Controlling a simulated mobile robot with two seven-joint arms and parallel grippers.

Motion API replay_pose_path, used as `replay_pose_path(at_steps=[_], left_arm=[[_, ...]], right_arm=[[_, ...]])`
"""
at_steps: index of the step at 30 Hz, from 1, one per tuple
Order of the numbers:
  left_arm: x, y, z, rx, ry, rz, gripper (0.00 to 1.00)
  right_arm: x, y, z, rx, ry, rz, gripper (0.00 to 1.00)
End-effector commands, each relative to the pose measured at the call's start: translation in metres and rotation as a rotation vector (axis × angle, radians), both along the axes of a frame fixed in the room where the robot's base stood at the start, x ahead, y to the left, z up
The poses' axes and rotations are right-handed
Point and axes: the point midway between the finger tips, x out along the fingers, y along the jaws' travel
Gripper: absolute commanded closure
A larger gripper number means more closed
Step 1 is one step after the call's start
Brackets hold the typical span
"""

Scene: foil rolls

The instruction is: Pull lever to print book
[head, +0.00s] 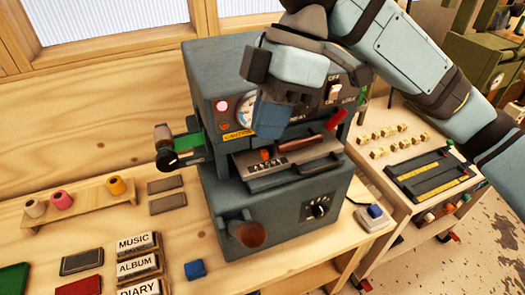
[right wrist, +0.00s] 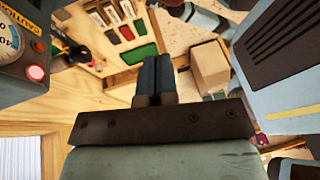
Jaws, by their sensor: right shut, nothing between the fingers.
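The dark grey-blue printing machine (head: 265,215) stands on the wooden bench. A red lever (head: 338,120) sticks out at its right front, and a black-knobbed handle (head: 172,152) sticks out at its left side; I cannot tell which is the print lever. A tray with letter blocks (head: 275,170) sits in its middle opening. My right gripper (head: 270,122) is shut and empty, pointing down in front of the gauge and hiding part of the panel. Its closed fingers (right wrist: 153,75) also show in the right wrist view. My left gripper is in neither view.
MUSIC, ALBUM and DIARY plates (head: 138,265) lie at the front left. Foil rolls (head: 62,200) stand on a wooden rack (head: 85,213) at the left. A blue button box (head: 374,216) sits right of the machine. A side table (head: 375,160) holds small wooden blocks and a black tray (head: 430,173).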

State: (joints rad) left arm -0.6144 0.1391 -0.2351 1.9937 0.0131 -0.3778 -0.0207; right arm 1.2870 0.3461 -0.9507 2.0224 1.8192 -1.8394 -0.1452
Motion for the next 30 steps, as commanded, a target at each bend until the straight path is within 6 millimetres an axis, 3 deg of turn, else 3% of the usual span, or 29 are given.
replay_pose_path(at_steps=[15,21,30], left_arm=[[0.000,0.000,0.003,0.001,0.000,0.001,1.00],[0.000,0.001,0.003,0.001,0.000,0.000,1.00],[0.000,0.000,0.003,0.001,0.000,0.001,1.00]], right_arm=[[-0.033,0.024,-0.094,0.000,0.002,0.002,1.00],[-0.043,0.023,-0.110,0.001,0.002,0.002,1.00],[-0.045,0.023,-0.114,0.001,0.001,0.002,1.00]])
